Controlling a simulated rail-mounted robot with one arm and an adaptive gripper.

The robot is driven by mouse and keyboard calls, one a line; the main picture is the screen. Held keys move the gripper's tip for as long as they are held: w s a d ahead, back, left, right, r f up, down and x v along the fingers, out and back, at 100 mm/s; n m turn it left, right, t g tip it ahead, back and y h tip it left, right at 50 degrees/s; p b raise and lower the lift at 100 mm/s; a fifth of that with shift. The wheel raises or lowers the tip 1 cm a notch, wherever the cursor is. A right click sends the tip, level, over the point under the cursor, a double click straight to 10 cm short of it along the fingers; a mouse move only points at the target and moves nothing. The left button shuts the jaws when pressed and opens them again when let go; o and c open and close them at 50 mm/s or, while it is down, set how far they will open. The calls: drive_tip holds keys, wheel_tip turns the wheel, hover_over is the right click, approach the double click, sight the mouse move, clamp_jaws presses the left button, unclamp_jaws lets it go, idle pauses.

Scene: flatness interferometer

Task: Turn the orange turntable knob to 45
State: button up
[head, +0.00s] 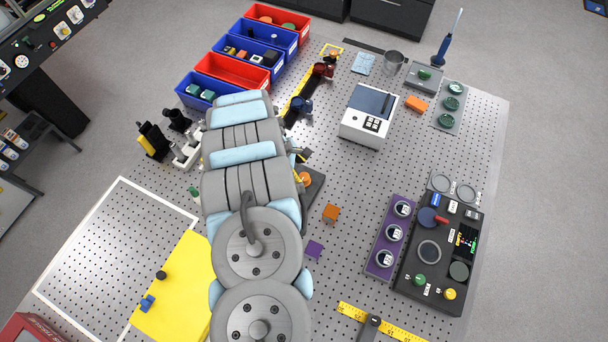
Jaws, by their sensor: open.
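An orange round knob (304,178) shows just right of my arm, about mid-height in the head view. It sits on a dark grey base (316,188) whose left part is hidden behind my arm. It looks like the turntable knob. Its pointer and any scale marks are too small to read, so I cannot tell its angle. My arm runs up the middle of the picture. I cannot make out my gripper; it appears hidden behind the arm links, so its distance from the knob does not show.
An orange block (330,212) and a purple piece (314,249) lie near the knob. A white instrument (370,116) stands up right, a dark control panel (437,250) at right. Red and blue bins (232,70) stand at the back. The perforated table between them is mostly clear.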

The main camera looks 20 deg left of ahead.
sight(304, 176)
drive_tip(key=shift+p+x, duration=0.4)
drive_tip(key=shift+x, duration=1.8)
clamp_jaws()
